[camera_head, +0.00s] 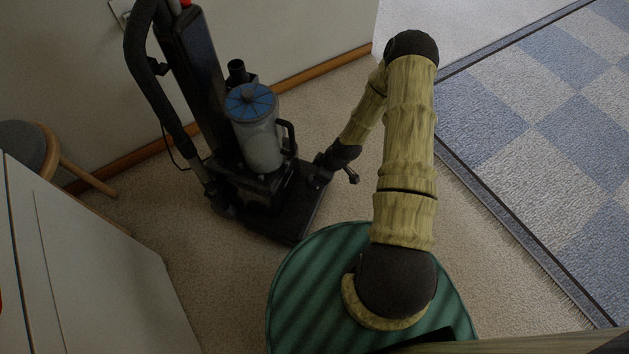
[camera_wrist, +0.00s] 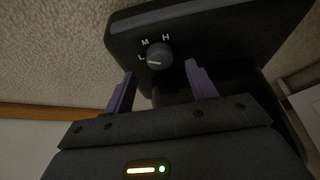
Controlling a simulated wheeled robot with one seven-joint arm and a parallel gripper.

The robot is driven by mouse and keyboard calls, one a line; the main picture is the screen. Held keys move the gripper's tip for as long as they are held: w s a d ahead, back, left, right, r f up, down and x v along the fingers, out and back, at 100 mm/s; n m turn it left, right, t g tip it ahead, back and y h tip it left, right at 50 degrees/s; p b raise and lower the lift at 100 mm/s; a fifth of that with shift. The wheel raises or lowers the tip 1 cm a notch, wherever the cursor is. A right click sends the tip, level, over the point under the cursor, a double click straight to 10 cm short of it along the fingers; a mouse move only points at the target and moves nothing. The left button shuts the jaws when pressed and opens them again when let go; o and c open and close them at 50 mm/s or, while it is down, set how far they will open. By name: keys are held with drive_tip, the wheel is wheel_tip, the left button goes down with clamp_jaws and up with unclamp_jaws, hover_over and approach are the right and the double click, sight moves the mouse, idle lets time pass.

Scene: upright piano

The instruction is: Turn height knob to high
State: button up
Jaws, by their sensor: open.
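The height knob (camera_wrist: 158,55) is a round dark dial on the black base of an upright vacuum cleaner (camera_wrist: 210,28), with white letters L, M and H around it. Its white pointer mark faces left, roughly toward L. My gripper (camera_wrist: 159,69) is open, its two purple fingers apart on either side below the knob in the wrist view. I cannot tell whether either finger touches it. In the head view, my gripper (camera_head: 320,174) is at the right side of the vacuum base (camera_head: 290,215); the knob cannot be made out there.
The vacuum's blue-topped canister (camera_head: 255,130) and black hose (camera_head: 150,75) rise beside the wall. A white cabinet (camera_head: 90,270) and a wooden stool (camera_head: 75,175) are at left. A checked blue rug (camera_head: 540,130) is at right. Bare carpet lies between the rug and the vacuum.

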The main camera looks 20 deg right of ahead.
drive_tip(key=b+x, duration=0.1)
drive_tip(key=x, duration=0.3)
drive_tip(key=shift+b, duration=0.3)
drive_tip(key=c, duration=1)
